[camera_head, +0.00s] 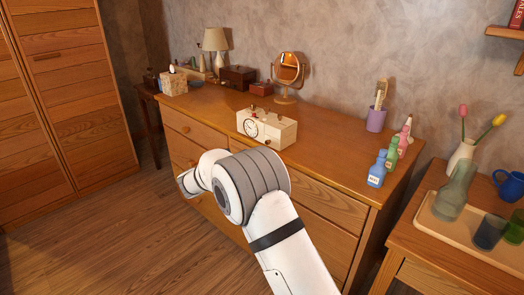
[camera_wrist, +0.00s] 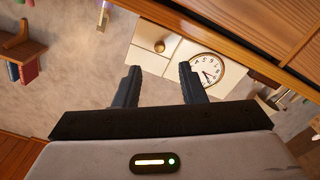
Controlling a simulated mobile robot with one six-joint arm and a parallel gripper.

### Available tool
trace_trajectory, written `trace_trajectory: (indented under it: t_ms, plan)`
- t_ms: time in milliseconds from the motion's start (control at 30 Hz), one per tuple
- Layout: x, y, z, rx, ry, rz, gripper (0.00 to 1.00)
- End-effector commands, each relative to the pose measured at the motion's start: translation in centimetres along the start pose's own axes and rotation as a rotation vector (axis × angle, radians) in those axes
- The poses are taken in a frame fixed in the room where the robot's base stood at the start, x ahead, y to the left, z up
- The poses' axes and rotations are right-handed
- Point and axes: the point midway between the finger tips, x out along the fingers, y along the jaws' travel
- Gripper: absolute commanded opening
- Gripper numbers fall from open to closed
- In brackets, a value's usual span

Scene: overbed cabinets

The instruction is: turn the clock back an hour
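A cream box-shaped clock (camera_head: 280,132) stands on the wooden dresser, with a round white dial (camera_head: 250,128) at the left of its front. In the wrist view the clock (camera_wrist: 146,58) appears turned over, with its dial (camera_wrist: 207,70) to the right and a small brass-coloured round knob (camera_wrist: 159,46) on the same face. My gripper (camera_wrist: 158,72) is open and empty, its two dark fingers pointing at the clock front. The knob shows beyond and between the fingertips, apart from them.
The dresser top (camera_head: 325,145) is clear around the clock. A mirror (camera_head: 289,71), small boxes and a lamp (camera_head: 216,46) stand behind and left. A purple cup (camera_head: 376,120) and small bottles (camera_head: 377,170) stand right. A side table holds a tray (camera_head: 460,241).

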Motion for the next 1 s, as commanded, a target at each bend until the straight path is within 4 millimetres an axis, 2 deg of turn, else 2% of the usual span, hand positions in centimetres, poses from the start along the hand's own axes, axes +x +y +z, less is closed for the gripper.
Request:
trace_trajectory:
  t_ms: [100, 233, 367, 700, 1000]
  plan:
    - [0.0, -0.1, 0.1, 0.154, 0.0, 0.0, 0.37]
    - [0.1, 0.0, 0.0, 0.233, 0.0, 0.0, 0.37]
    - [1.3, 0.0, 0.0, 0.246, 0.0, 0.001, 0.37]
    - [6.5, 0.0, 0.0, 0.242, 0.0, 0.001, 0.37]
    - [7.8, 0.0, 0.0, 0.242, 0.0, 0.0, 0.37]
